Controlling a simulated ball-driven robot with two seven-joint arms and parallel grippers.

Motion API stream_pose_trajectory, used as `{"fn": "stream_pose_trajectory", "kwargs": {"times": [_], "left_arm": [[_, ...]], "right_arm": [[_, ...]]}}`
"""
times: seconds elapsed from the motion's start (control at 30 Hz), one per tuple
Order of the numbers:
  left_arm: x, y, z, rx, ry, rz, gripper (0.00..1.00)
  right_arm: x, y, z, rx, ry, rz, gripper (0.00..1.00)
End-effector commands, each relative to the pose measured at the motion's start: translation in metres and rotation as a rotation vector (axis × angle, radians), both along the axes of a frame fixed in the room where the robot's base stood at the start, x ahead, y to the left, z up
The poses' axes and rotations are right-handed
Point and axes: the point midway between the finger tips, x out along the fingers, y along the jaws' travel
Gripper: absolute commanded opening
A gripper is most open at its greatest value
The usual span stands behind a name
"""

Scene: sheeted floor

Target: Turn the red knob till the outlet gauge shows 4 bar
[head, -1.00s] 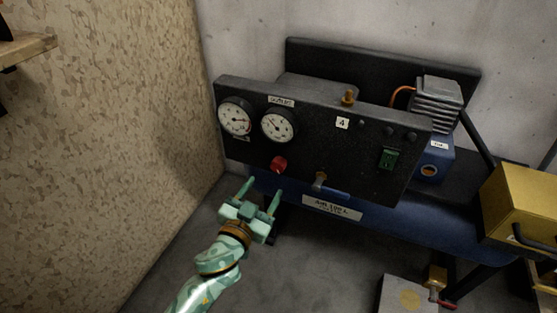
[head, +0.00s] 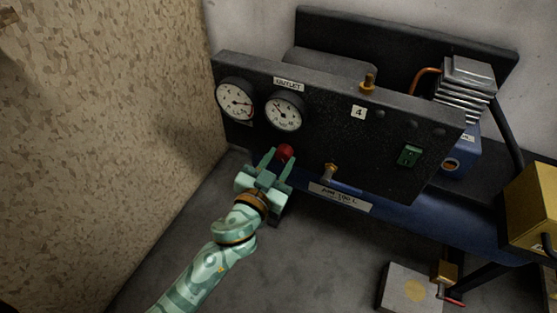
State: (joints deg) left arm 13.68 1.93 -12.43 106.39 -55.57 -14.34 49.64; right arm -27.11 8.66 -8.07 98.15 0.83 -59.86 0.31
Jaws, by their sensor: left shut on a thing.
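The red knob (head: 286,152) sits on the lower left of a black panel (head: 330,130), below the gauges. My left gripper (head: 279,162) comes up from below and is shut on the red knob, with a finger at each side of it. The outlet gauge (head: 284,111) is the right one of two round white dials, under a label reading OUTLET. Its needle shows, but its exact reading is too small to tell. The other gauge (head: 235,98) is to its left. A white plate with a 4 (head: 358,112) is on the panel. My right gripper is not in view.
A brass valve (head: 331,171) sticks out right of the knob, above the blue tank (head: 415,212). A green switch (head: 409,155) is at the panel's right. A yellow box (head: 531,205) stands far right. A speckled wall (head: 110,110) is at left. Grey floor lies below.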

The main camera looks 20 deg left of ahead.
Motion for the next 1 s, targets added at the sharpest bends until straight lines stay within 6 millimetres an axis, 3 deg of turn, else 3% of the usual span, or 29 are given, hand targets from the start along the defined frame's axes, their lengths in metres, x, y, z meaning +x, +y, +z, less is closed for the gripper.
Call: {"fn": "stream_pose_trajectory", "kwargs": {"times": [0.2, 0.5, 0.8, 0.83, 0.9, 1.0], "left_arm": [[0.0, -0.001, 0.001, 0.03, -0.002, -0.001, 0.11], [0.0, 0.0, 0.002, 0.293, -0.012, 0.0, 0.11], [0.0, -0.001, 0.0, 0.315, -0.012, 0.0, 0.11], [0.0, -0.001, 0.0, 0.315, -0.013, -0.001, 0.36], [0.0, -0.001, 0.0, 0.315, -0.012, 0.0, 0.55], [0.0, 0.0, 0.0, 0.315, -0.012, 0.0, 0.55]], "right_arm": [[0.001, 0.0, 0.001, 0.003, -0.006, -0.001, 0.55], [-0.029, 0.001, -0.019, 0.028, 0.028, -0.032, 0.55], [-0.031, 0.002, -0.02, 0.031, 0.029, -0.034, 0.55], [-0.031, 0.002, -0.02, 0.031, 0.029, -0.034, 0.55], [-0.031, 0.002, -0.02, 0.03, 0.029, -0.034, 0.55], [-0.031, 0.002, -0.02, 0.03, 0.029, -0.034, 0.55]]}}
